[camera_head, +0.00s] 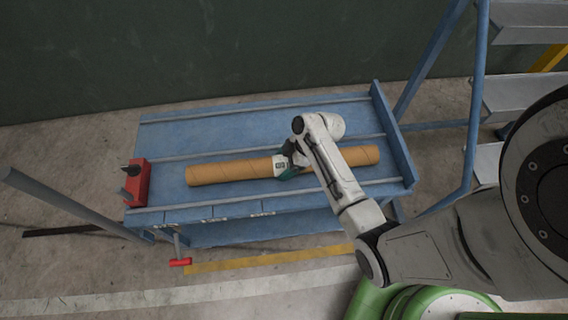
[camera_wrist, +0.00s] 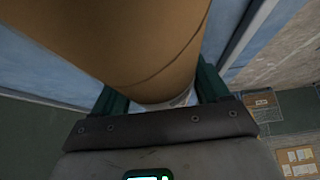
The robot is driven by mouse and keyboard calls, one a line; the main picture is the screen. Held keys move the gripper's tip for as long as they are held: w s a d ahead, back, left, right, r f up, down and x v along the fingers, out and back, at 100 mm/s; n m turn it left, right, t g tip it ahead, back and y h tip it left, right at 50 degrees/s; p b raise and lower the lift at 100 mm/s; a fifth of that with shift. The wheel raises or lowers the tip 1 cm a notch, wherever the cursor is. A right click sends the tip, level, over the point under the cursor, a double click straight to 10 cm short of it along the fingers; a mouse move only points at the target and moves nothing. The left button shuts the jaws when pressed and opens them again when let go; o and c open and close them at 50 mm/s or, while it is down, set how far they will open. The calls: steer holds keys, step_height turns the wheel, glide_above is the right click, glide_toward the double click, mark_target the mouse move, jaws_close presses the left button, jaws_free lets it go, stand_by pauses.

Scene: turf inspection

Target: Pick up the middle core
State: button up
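One long brown cardboard core (camera_head: 225,171) shows in the head view. It lies lengthwise across the blue bench top. My gripper (camera_head: 290,165) is at about the middle of its length, with the white arm reaching over it from the right. In the wrist view the core (camera_wrist: 135,40) fills the upper middle. It passes between the two dark green fingers of my gripper (camera_wrist: 160,95), one on each side. The fingers are close to the core, but whether they press on it is hidden. I cannot tell whether the core is raised off the bench.
The blue bench (camera_head: 235,138) has low rails along its top and a raised right side wall (camera_head: 393,135). A red tool (camera_head: 137,182) sits at its left end. A red-handled item (camera_head: 180,262) hangs in front. Blue-framed steps (camera_head: 515,95) stand at the right.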

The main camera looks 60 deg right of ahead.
steer(key=c, duration=1)
steer(key=shift+r, duration=0.1)
